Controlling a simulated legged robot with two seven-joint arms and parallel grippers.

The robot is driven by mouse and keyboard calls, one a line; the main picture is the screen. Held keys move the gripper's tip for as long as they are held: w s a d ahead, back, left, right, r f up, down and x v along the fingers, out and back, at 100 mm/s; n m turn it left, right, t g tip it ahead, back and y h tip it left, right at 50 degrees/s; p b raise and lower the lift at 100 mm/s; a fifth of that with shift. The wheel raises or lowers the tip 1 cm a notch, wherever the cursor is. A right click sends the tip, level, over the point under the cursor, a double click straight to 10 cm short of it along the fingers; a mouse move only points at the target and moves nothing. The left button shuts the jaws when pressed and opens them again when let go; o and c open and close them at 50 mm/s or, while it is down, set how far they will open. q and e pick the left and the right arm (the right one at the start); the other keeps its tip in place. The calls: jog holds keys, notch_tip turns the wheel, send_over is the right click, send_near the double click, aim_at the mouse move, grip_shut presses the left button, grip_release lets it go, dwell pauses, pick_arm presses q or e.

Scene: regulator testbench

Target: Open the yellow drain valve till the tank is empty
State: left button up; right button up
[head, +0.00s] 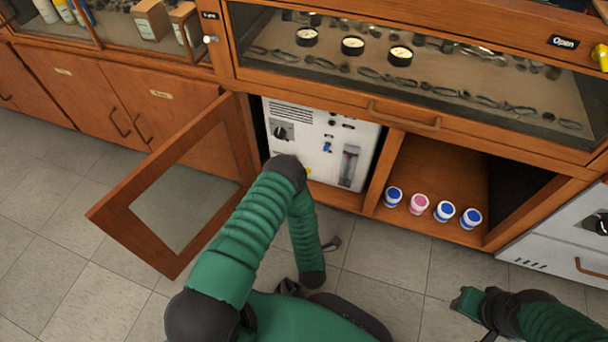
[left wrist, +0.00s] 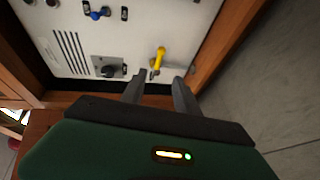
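The yellow drain valve (left wrist: 159,58) is a small lever on the white panel in the left wrist view. In the head view only a small yellow bit (head: 308,170) shows beside my arm. My left gripper (left wrist: 160,77) has its two fingers apart, with nothing between them; the valve lies just beyond the tips, roughly in line with the gap. A clear upright tank (head: 349,166) is on the panel's right side; its level is too small to read. My right gripper (head: 465,300) is low at the right, far from the panel; its fingers are not clear.
The white panel (head: 350,120) sits in an open cabinet, with a black knob (head: 281,133) and a blue valve (head: 327,147). The cabinet door (head: 120,213) hangs open at left. Several lidded cups (head: 419,203) stand in the right compartment. The floor (head: 390,265) before it is clear.

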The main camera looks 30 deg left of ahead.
pick_arm(q)
jog(key=b+x, duration=0.8)
jog(key=x, duration=0.7)
jog(key=shift+f+b, duration=0.2)
jog(key=shift+b, duration=0.15)
jog(key=shift+w+a+r, duration=0.1)
jog(key=shift+w, duration=0.15)
jog(key=shift+c, duration=0.4)
jog(key=c, duration=0.7)
grip_shut()
jog(key=shift+s, duration=0.15)
